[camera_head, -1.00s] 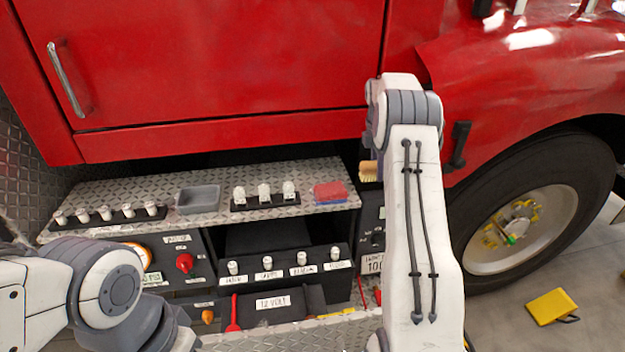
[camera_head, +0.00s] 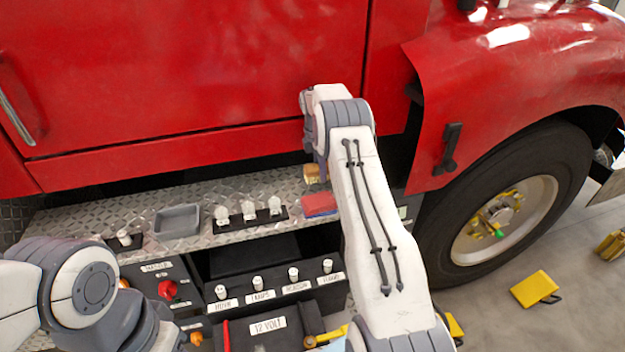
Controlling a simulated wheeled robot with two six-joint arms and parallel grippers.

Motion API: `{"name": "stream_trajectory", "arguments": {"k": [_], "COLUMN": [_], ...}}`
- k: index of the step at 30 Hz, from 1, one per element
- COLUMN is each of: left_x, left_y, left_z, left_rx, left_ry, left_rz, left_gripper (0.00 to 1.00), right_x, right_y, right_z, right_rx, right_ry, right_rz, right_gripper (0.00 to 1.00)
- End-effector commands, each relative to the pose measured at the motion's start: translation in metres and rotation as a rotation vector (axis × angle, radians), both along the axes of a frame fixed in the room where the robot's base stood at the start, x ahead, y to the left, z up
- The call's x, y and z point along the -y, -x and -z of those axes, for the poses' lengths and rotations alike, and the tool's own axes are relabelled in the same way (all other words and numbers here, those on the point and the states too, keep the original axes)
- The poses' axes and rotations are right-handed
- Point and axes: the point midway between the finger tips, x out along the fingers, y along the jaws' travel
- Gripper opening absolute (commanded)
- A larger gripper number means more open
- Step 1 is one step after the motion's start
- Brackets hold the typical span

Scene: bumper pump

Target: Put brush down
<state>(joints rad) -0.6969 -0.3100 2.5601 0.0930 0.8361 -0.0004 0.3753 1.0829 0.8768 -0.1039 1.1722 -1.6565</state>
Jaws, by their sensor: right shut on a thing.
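The brush (camera_head: 316,173) shows only as a small tan block left of my right arm, above the diamond-plate shelf (camera_head: 215,243); most of it is hidden. My right gripper (camera_head: 317,158) is largely covered by its own arm link, and it is shut on the brush. I cannot tell whether the brush touches the shelf. My left arm comes in at the lower left, and its gripper is out of view.
On the shelf are a grey tray (camera_head: 178,221), a black strip with white knobs (camera_head: 248,213) and a red-and-blue block (camera_head: 319,205). A labelled switch panel (camera_head: 268,327) lies below. The red truck door (camera_head: 190,80) stands behind. A yellow block (camera_head: 535,288) lies on the floor.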

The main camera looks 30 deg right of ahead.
Motion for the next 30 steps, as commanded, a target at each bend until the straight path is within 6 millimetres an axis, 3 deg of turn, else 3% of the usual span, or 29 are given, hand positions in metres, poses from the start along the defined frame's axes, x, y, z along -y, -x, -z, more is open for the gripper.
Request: {"name": "stream_trajectory", "arguments": {"k": [6,18,28,29,30], "left_x": [0.0,0.0,0.0,0.0,0.0], "left_y": [0.0,0.0,0.0,0.0,0.0], "left_z": [-0.009,-0.025,-0.02,-0.021,-0.021], "left_rx": [0.0,0.0,0.0,0.0,0.0], "left_ry": [0.0,0.0,0.0,0.0,0.0], "left_rz": [0.0,0.0,0.0,-0.001,0.0], "left_gripper": [0.5,0.5,0.5,0.5,0.5], "right_x": [-0.02,-0.018,-0.018,-0.018,-0.018], "right_y": [-0.015,-0.014,-0.014,-0.014,-0.014], "right_z": [0.014,0.054,0.06,0.059,0.058], "right_rx": [0.002,0.0,0.001,0.001,0.001], "right_ry": [0.001,0.0,0.001,0.001,0.001], "right_rz": [-0.001,0.005,0.004,0.004,0.004], "right_gripper": [0.0,0.0,0.0,0.57,0.62]}}
